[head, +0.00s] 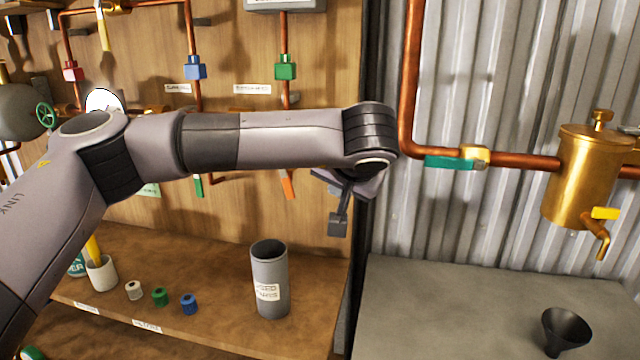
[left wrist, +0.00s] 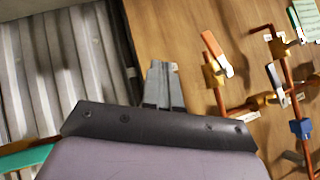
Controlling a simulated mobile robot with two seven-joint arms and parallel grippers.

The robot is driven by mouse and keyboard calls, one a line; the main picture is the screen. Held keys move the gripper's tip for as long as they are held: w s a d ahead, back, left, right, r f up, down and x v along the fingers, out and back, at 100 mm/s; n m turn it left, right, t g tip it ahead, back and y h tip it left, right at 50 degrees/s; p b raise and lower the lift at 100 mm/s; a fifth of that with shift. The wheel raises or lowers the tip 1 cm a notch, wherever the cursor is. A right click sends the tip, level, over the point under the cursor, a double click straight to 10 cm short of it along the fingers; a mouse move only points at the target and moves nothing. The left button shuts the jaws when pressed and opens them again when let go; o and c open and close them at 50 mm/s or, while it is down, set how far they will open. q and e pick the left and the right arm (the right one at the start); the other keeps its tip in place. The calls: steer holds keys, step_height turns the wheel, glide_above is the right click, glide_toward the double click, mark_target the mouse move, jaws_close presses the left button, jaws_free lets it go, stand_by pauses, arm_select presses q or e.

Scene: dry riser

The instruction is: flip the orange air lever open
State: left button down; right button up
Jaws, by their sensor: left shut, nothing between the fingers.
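The orange air lever (left wrist: 213,45) shows in the left wrist view, on a brass valve (left wrist: 214,76) on a copper pipe along the wooden panel. It slants up and left from the valve. In the head view only a small orange part of it (head: 288,187) shows below my left arm; the arm hides the valve. My left gripper (head: 339,226) hangs at the panel's right edge, to the right of the orange part. In the left wrist view its fingers (left wrist: 160,68) are together and empty, left of the lever and apart from it. My right gripper is in neither view.
Other pipes and a white-tipped lever (left wrist: 277,84) lie right of the orange one. A grey cylinder (head: 269,280) stands on the wooden shelf below. A copper pipe with a teal lever (head: 448,162) crosses the corrugated wall. A black funnel (head: 567,330) stands on the grey bench.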

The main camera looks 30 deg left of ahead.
arm_select(q)
steer(key=d, duration=0.1)
steer(key=s+d, duration=0.2)
steer(key=shift+s+d+r+b, duration=0.2)
steer(key=shift+d+r+b, duration=0.1)
steer(key=shift+d+r, duration=0.1)
